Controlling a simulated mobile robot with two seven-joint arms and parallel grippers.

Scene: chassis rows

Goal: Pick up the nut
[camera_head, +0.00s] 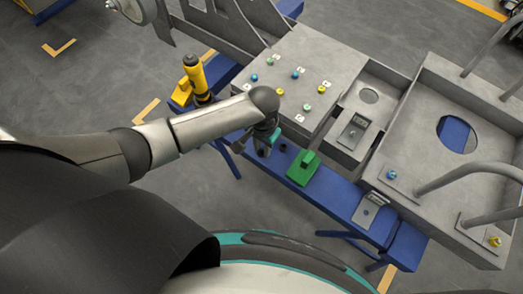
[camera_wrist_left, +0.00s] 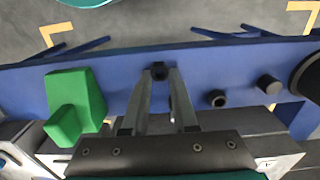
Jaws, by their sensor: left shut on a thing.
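My left gripper (camera_head: 264,148) points down over the front part of the blue bench (camera_head: 335,200). In the left wrist view the left gripper's two fingers (camera_wrist_left: 160,78) are closed around a small black nut (camera_wrist_left: 160,68) at their tips. I cannot tell whether this nut still touches the bench. A black ring-shaped nut (camera_wrist_left: 216,98) and another black nut (camera_wrist_left: 268,84) stand on the bench to the right of the fingers, apart from them. The right gripper is not in view.
A green block-shaped object (camera_head: 303,168) stands on the bench beside the gripper; it also shows in the left wrist view (camera_wrist_left: 80,98). A yellow and black tool (camera_head: 195,76) stands behind. A grey metal chassis (camera_head: 310,65) with coloured studs lies beyond the bench.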

